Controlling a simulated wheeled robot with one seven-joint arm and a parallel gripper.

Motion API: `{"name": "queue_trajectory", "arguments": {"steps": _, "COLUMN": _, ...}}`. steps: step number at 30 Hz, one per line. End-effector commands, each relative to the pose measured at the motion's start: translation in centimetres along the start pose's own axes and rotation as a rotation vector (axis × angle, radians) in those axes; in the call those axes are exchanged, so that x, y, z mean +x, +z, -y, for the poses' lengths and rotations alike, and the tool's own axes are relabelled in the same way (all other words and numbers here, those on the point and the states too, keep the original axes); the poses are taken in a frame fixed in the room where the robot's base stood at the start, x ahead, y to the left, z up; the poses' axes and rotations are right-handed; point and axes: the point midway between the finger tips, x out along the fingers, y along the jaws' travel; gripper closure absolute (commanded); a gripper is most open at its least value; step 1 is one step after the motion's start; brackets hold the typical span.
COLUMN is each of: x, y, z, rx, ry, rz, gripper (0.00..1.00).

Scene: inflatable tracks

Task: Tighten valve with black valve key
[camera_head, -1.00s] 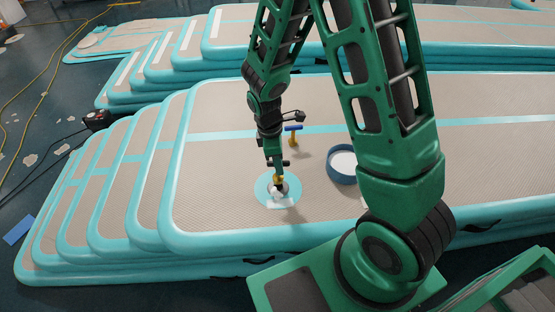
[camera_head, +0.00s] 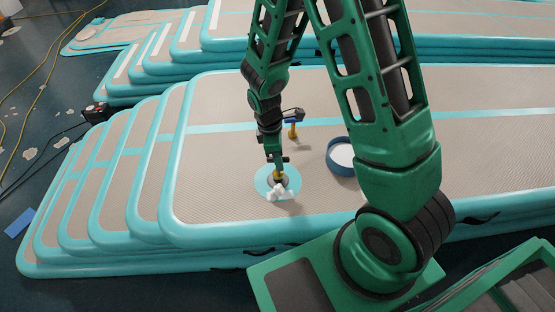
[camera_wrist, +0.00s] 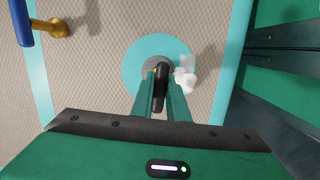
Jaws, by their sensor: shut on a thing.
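My gripper (camera_wrist: 161,85) is shut on the black valve key (camera_wrist: 160,92), whose dark handle lies between the fingers in the wrist view. In the head view my gripper (camera_head: 277,160) points down, with the key's brass shaft (camera_head: 278,175) below it. The grey round valve (camera_wrist: 153,63) sits in a teal circular patch (camera_wrist: 133,50) on the top mat. The key's lower end is at the valve, but the fingers hide the contact, so I cannot tell how far it is seated.
White crumpled pieces (camera_wrist: 184,78) lie beside the valve. A blue round container (camera_head: 342,157) stands to the right. Stacked inflatable tracks (camera_head: 110,190) step down on the left. The mat around the patch is mostly clear.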

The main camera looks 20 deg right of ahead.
Motion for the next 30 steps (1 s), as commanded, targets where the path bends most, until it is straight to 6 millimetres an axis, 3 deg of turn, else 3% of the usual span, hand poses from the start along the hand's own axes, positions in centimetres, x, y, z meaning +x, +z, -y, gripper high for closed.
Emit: {"name": "queue_trajectory", "arguments": {"steps": 30, "x": 0.77, "y": -0.12, "z": -0.03, "rx": 0.0, "ry": 0.0, "rz": 0.0, "gripper": 1.0}}
